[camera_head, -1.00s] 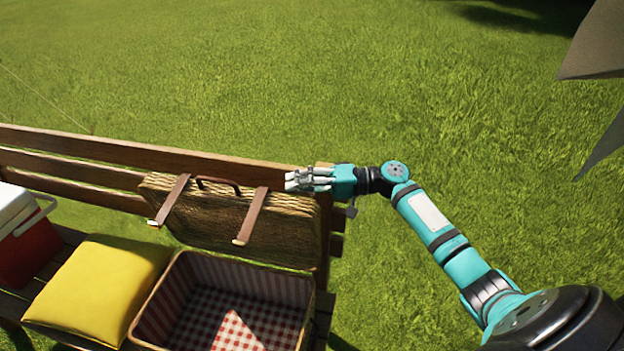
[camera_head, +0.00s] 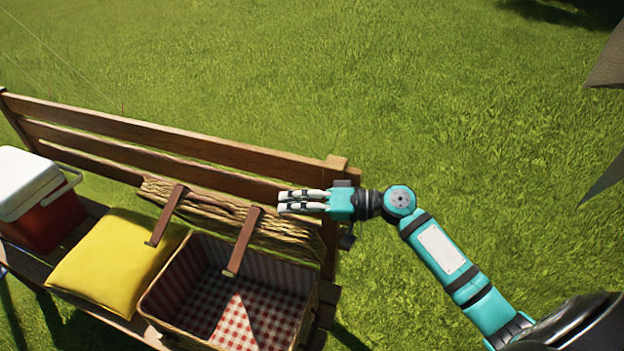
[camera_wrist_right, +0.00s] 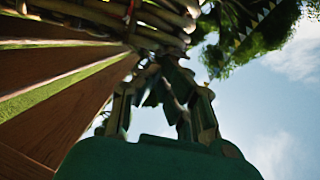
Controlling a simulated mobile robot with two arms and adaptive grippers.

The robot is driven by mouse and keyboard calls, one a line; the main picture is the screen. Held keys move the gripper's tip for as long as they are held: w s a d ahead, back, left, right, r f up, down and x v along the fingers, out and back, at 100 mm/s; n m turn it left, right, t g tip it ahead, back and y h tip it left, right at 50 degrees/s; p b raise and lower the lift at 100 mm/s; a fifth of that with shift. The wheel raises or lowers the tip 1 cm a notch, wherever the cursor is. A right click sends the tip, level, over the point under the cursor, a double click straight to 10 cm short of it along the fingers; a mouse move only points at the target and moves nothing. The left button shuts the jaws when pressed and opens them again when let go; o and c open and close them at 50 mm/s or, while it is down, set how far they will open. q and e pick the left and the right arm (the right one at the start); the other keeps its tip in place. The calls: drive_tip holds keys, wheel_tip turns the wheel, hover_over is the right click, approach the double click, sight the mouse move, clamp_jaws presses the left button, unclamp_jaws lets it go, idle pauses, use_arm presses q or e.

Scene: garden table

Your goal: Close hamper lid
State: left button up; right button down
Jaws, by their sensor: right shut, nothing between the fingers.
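The hamper (camera_head: 170,324) stands open on the bench, its inside lined with red-and-white check cloth. Its wicker lid (camera_head: 218,218) is raised at the back, beside the bench backrest, with two brown straps hanging over it. My right gripper (camera_head: 282,202) is shut and empty at the lid's right end, close to its upper edge; whether it touches is hard to tell. In the right wrist view, the gripper's fingers (camera_wrist_right: 165,95) are close below wicker weave (camera_wrist_right: 160,22). My left gripper is not in view.
A yellow cushion (camera_head: 115,262) lies on the bench left of the hamper. A red cooler (camera_head: 60,218) with a white lid stands farther left. The wooden backrest (camera_head: 200,148) runs behind the lid. Open grass (camera_head: 400,90) lies behind and to the right.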

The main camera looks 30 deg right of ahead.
sight(283, 229)
drive_tip(key=shift+n, duration=0.9)
drive_tip(key=s+a, duration=0.1)
drive_tip(key=s+a+f, duration=0.1)
drive_tip(key=s+a+f+b, duration=0.1)
drive_tip(key=s, duration=0.1)
drive_tip(key=shift+a, duration=0.3)
use_arm(q)
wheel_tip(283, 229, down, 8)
drive_tip(key=b, duration=0.6)
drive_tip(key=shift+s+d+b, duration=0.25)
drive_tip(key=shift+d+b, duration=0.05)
use_arm(e)
drive_tip(key=s+a+f+n+h, duration=0.1)
drive_tip(key=s+a+f+n, duration=0.3)
drive_tip(key=s+a+f, duration=0.2)
drive_tip(key=s+a+f+n+t+h, duration=0.1)
drive_tip(key=s+a+f+n+h, duration=0.1)
drive_tip(key=s+a+f, duration=0.4)
drive_tip(key=shift+a+f+n+t, duration=0.35)
drive_tip(key=shift+f+n, duration=0.55)
drive_tip(key=shift+f, duration=1.8)
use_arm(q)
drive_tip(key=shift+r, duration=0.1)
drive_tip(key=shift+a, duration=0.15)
use_arm(e)
drive_tip(key=v, duration=0.7)
drive_tip(key=shift+s, duration=0.2)
drive_tip(key=shift+d+r, duration=0.15)
